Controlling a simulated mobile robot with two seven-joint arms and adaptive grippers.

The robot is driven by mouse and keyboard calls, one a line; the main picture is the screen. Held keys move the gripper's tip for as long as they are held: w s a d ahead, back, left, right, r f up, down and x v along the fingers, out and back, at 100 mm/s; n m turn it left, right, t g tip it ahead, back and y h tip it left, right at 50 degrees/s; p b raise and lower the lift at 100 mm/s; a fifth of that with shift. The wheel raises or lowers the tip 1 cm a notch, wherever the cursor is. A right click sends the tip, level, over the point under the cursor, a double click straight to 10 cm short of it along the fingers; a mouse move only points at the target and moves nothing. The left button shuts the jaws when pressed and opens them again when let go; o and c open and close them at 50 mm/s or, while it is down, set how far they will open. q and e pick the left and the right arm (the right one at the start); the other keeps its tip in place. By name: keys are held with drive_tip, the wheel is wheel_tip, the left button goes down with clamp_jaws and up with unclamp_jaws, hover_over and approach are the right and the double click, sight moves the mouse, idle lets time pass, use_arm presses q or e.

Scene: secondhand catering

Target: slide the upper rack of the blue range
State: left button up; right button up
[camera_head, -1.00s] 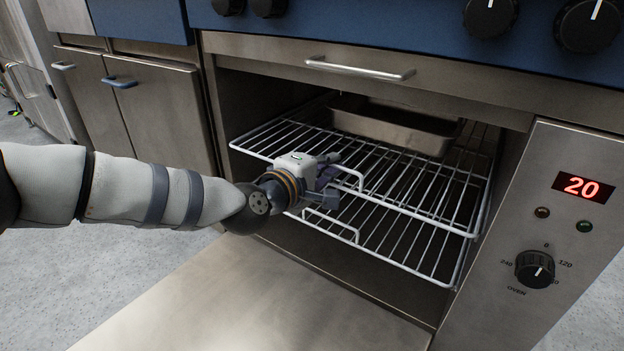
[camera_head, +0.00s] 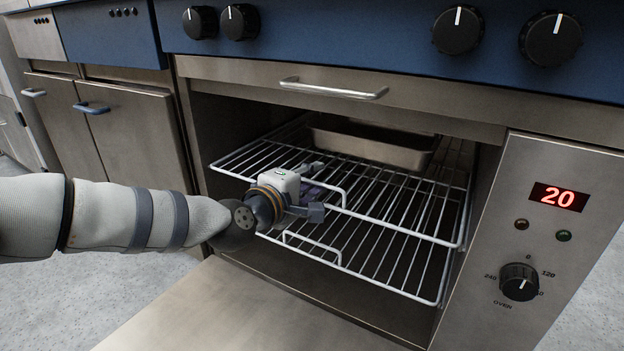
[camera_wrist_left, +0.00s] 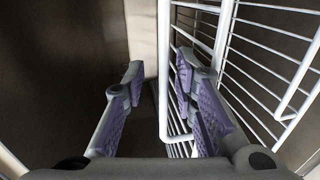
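The upper rack (camera_head: 405,226) is a white wire shelf inside the open oven of the blue range (camera_head: 330,40). A raised wire loop stands at its front edge. My left gripper (camera_head: 313,200) is at this front edge, left of the middle, and partly hides the edge and loop. In the left wrist view its two purple-padded fingers (camera_wrist_left: 163,100) are apart. A white wire (camera_wrist_left: 163,60) shows in the gap between them; I cannot tell if they touch it. More rack wires (camera_wrist_left: 265,60) lie to the right. My right gripper is not in view.
A lower wire rack (camera_head: 375,272) with its own front loop lies beneath. A metal pan (camera_head: 370,146) sits towards the back of the oven. The oven door (camera_head: 240,310) is folded down in front. A control panel (camera_head: 540,240) reading 20 stands at the right.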

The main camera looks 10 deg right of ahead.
use_arm(q)
drive_tip(key=shift+s+a, duration=0.1)
drive_tip(key=v, duration=1.1)
drive_tip(key=shift+s+a, duration=0.25)
drive_tip(key=shift+s, duration=0.05)
drive_tip(key=shift+r, duration=0.15)
